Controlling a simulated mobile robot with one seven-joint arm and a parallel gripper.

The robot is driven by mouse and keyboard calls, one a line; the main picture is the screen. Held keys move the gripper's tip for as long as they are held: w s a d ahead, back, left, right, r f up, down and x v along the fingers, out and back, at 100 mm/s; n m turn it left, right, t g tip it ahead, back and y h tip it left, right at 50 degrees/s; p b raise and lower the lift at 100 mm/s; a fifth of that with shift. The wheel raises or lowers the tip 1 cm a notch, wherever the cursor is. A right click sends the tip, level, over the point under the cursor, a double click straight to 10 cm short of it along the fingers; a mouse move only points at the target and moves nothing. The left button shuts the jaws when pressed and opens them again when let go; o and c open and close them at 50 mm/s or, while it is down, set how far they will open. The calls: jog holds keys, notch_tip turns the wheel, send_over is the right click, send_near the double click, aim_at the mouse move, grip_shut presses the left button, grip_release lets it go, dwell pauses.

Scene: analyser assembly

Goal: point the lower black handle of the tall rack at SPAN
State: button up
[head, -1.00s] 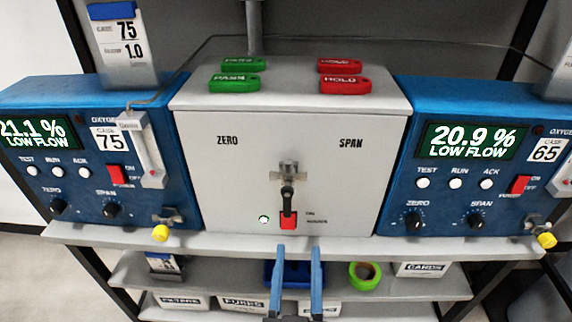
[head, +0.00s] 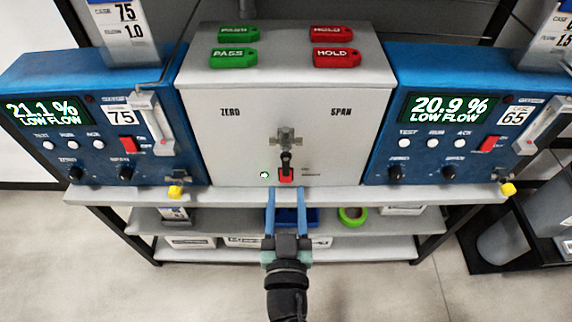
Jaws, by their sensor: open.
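The grey centre box (head: 230,120) stands on the top shelf between two blue analysers. Its front carries ZERO (head: 230,112) on the left and SPAN (head: 341,112) on the right. A small black handle (head: 285,161) sits below a metal fitting (head: 285,138), just above a red switch (head: 286,176); it looks roughly upright, pointing at neither label. My gripper (head: 285,208) is open and empty, its two blue fingers upright below the box, in front of the shelf. I cannot tell a separate tall rack or a second black handle.
The left analyser (head: 60,90) reads 21.1 % and the right analyser (head: 385,130) reads 20.9 %, both LOW FLOW. Green PASS tags (head: 233,57) and red HOLD tags (head: 335,56) lie on the box. Green tape (head: 352,216) and a blue bin (head: 305,216) are on the lower shelf.

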aim_at(286, 167)
jog(key=shift+w+p, duration=0.55)
jog(key=shift+w, duration=2.65)
grip_shut()
